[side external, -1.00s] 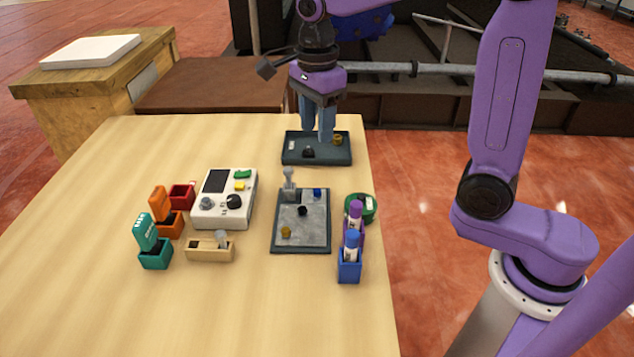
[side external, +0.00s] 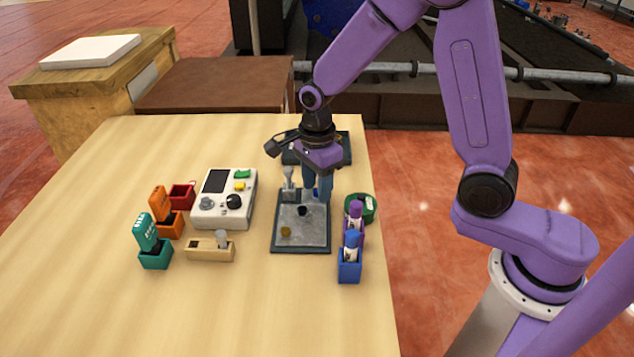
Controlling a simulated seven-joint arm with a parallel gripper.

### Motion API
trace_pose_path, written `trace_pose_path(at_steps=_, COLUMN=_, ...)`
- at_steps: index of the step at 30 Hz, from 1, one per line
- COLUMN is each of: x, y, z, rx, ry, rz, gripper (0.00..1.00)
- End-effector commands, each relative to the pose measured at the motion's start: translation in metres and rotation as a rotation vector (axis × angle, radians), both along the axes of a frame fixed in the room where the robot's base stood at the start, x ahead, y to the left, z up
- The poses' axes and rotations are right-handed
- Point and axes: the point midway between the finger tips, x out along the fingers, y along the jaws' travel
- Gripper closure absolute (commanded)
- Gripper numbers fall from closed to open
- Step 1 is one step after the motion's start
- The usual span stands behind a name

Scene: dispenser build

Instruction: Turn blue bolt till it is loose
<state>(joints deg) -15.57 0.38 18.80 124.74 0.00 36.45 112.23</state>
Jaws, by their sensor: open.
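The blue bolt (side external: 316,192) stands at the back right corner of the grey plate in the dark tray (side external: 274,236), mostly covered by my gripper. My gripper (side external: 317,192) is open and points down at that corner, with its fingertips at or just above the bolt. I cannot tell whether the fingers touch it. A black bolt (side external: 303,211) sits mid-plate and a yellow bolt (side external: 286,232) at its front left.
A grey upright post (side external: 289,180) stands close left of my gripper. A second dark tray (side external: 343,150) lies behind. Purple and blue marker holders (side external: 349,271) and a green round holder (side external: 368,208) stand to the right. A white control box (side external: 226,205) is to the left.

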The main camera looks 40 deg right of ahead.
Motion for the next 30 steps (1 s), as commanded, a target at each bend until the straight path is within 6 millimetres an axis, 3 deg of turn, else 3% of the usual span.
trace_pose_path(at_steps=7, x=0.0, y=0.0, z=-0.0005, rx=0.0, ry=0.0, rz=0.0, gripper=0.6)
trace_pose_path(at_steps=11, x=0.0, y=0.0, z=-0.0004, rx=0.0, ry=0.0, rz=0.0, gripper=1.0)
trace_pose_path(at_steps=23, x=0.0001, y=0.0, z=-0.0001, rx=0.0, ry=0.0, rz=0.042, gripper=1.0)
trace_pose_path(at_steps=30, x=0.0001, y=0.0001, z=0.0, rx=0.0, ry=0.0, rz=0.185, gripper=1.0)
